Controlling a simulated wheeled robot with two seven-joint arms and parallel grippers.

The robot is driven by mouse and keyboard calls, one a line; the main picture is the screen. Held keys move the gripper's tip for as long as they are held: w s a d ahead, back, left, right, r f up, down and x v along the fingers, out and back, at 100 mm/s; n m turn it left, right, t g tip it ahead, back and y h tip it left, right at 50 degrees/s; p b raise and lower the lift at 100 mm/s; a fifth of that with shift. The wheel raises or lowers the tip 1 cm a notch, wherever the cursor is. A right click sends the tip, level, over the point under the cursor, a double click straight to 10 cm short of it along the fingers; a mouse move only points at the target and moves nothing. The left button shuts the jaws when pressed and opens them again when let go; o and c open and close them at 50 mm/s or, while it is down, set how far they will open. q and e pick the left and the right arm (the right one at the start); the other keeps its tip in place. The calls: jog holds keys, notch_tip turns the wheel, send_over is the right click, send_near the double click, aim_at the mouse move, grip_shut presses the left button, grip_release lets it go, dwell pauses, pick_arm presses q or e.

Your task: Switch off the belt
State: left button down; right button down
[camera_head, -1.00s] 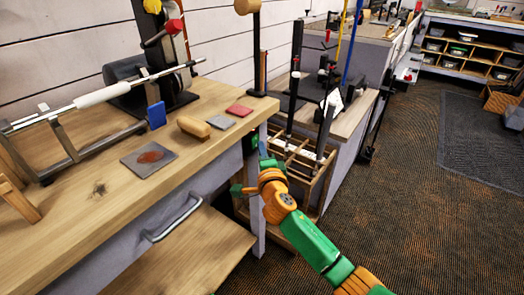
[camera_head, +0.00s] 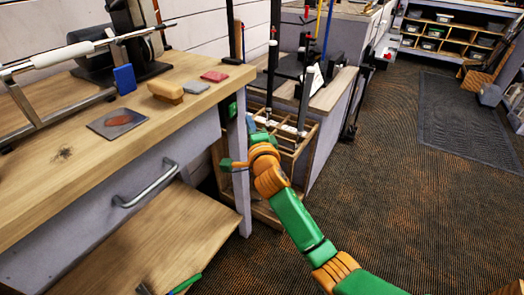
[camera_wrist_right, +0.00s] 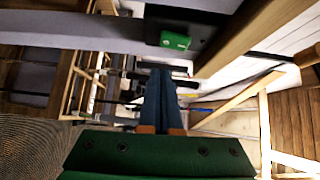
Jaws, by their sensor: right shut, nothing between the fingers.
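A green button (camera_wrist_right: 175,40) on a dark switch box shows at the top of the right wrist view, under the edge of the bench. A small green patch (camera_head: 233,108) at the bench's right end in the head view appears to be the same button. My right gripper (camera_head: 250,122) is near that bench end; its fingers (camera_wrist_right: 161,75) are shut and empty, pointing below and left of the button, apart from it. The dark belt machine (camera_head: 125,20) stands at the back of the bench, its top cut off.
The wooden bench (camera_head: 60,190) carries a club shaft with a white grip (camera_head: 62,55), a blue block (camera_head: 124,79), a tan brush-like block (camera_head: 165,91) and a stained grey plate (camera_head: 117,122). A slatted wooden rack (camera_head: 300,140) stands beyond my right gripper.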

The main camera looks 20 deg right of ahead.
pick_arm(q)
jog(key=shift+s+d+r+p, duration=0.15)
jog(key=shift+d+r+p, duration=0.15)
jog(key=shift+d+r, duration=0.15)
pick_arm(e)
jog(key=s+a, duration=0.1)
jog(key=s, duration=0.9)
jog(key=shift+s+f, duration=0.15)
jog(key=shift+f, duration=0.05)
